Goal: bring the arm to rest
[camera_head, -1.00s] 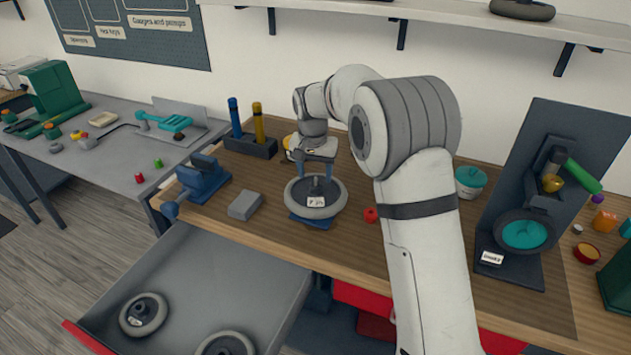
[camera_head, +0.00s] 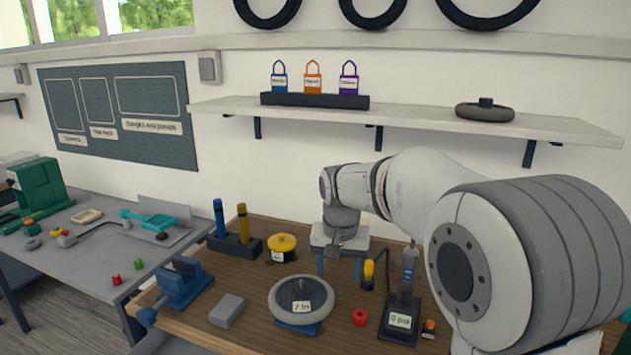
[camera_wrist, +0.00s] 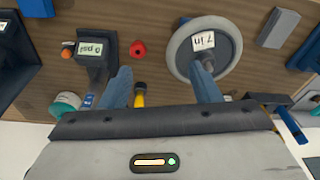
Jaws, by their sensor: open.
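My arm reaches in from the right in the head view. My gripper (camera_head: 339,267) is raised over the back of the wooden bench, with its two blue fingers apart. In the wrist view my gripper (camera_wrist: 161,82) is open, with nothing held between the fingers. A grey wheel (camera_head: 285,300) with a label reading 7 in lies flat on a blue pad (camera_head: 298,328). The wheel also shows in the wrist view (camera_wrist: 178,55), beyond one finger and apparently apart from it.
A gauge (camera_head: 400,324), a red knob (camera_head: 359,317), a yellow-handled tool (camera_head: 368,275), a yellow-lidded pot (camera_head: 282,246), a grey block (camera_head: 226,310) and a blue vise (camera_head: 182,283) stand on the bench. A shelf (camera_head: 420,118) with padlocks runs above. My arm hides the bench's right side.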

